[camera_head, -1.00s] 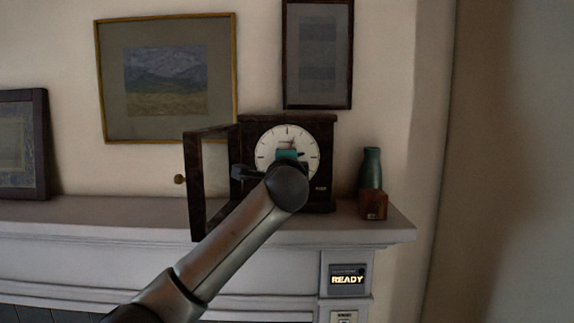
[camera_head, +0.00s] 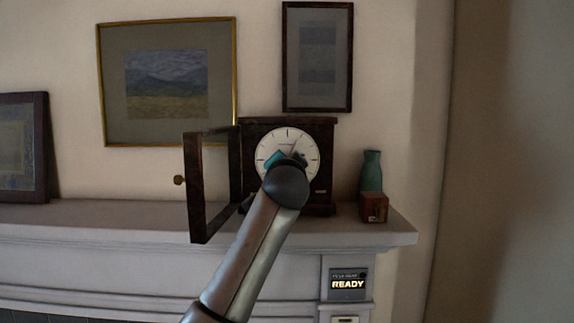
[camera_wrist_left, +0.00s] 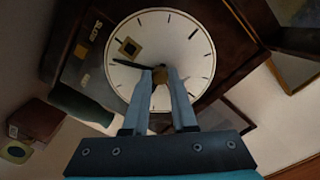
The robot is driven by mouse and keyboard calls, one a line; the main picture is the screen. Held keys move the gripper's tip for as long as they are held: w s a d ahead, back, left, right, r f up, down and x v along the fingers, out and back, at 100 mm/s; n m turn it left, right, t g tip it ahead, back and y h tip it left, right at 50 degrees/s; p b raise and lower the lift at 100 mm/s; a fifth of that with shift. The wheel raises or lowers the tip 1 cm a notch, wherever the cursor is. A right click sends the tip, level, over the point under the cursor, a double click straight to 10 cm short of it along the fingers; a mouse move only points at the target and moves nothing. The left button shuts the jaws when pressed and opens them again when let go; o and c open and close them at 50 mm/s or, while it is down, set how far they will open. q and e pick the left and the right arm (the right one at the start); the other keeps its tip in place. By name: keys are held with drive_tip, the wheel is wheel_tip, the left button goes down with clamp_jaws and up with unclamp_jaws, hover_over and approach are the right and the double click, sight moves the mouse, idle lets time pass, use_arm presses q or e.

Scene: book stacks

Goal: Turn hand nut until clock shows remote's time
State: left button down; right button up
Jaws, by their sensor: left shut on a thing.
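The clock (camera_head: 327,165) stands on the mantel in a dark wooden case, its glazed door (camera_head: 193,190) swung open to the left. Its white dial (camera_head: 287,135) has black marks. In the left wrist view a dark hand (camera_wrist_left: 125,64) runs left from the brass hand nut (camera_wrist_left: 159,72) at the centre of the dial (camera_wrist_left: 185,40). My left gripper (camera_head: 288,158) reaches the dial's centre and hides part of it. Its fingers (camera_wrist_left: 159,78) are shut on the nut in the left wrist view. My right gripper is not in view.
A green bottle (camera_head: 371,172) and a reddish-brown box (camera_head: 374,208) stand right of the clock. Framed pictures (camera_head: 166,80) hang above. The mantel (camera_head: 110,218) left of the door is mostly clear.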

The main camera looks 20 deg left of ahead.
use_arm(q)
drive_tip(key=shift+n, duration=0.3)
drive_tip(key=c, duration=0.7)
unclamp_jaws()
drive_tip(key=b+v, duration=0.3)
drive_tip(key=v, duration=1.2)
drive_tip(key=shift+s+b, duration=0.2)
drive_tip(key=shift+b, duration=0.1)
